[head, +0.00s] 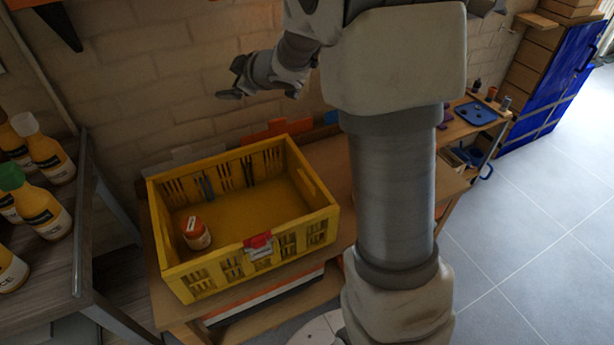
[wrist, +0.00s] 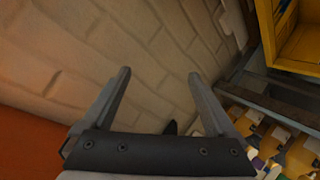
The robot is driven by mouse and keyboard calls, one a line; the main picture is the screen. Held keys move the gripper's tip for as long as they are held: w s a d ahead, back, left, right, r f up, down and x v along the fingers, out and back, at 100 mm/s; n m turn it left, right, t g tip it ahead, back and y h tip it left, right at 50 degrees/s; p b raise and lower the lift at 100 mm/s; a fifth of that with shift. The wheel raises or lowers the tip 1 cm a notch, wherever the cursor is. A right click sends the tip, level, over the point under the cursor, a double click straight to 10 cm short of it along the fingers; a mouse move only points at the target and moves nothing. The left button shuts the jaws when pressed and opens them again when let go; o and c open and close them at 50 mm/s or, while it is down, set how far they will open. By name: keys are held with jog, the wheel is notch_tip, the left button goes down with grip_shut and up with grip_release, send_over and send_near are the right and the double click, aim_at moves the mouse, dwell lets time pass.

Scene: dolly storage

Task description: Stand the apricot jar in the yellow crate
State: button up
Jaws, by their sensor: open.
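The apricot jar (head: 196,233), a small orange jar with a pale label and a white-and-orange lid, stands inside the yellow crate (head: 318,222), near its left side. It looks upright, or nearly so. The crate rests on a wooden bench, and its rim also shows at the top right of the wrist view (wrist: 290,68). My gripper (head: 236,80) is above and behind the crate, near the brick wall, well apart from the jar. In the wrist view its two fingers (wrist: 158,75) are spread with nothing between them. The jar is not visible in the wrist view.
Several juice bottles (head: 44,213) stand on a dark table (head: 84,220) at the left. A wooden bench (head: 340,165) carries the crate. A blue tray (head: 474,112) lies on a shelf farther right, by a blue cabinet (head: 560,75). The floor (head: 530,200) at the right is clear.

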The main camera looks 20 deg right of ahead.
jog(key=s+d+r+m+g+h, duration=0.1)
jog(key=s+d+r+m+h, duration=0.25)
jog(key=s, duration=0.35)
jog(key=s+d+r+m+h, duration=0.3)
jog(key=s+d+r+m, duration=0.1)
jog(key=s, duration=0.3)
jog(key=s+a+f+m+g+y, duration=0.1)
jog(key=s+a+f+m+g, duration=0.1)
jog(key=s, duration=0.9)
jog(key=s+a+f+m+g+y, duration=0.1)
jog(key=s+a+f+g, duration=0.1)
jog(key=s, duration=1)
jog(key=shift+s+a+f+m+g, duration=0.25)
jog(key=shift+a+f+m+g, duration=0.1)
jog(key=shift+a+g, duration=0.35)
jog(key=shift+r, duration=0.1)
notch_tip(320, 180, up, 21)
jog(key=p, duration=2.1)
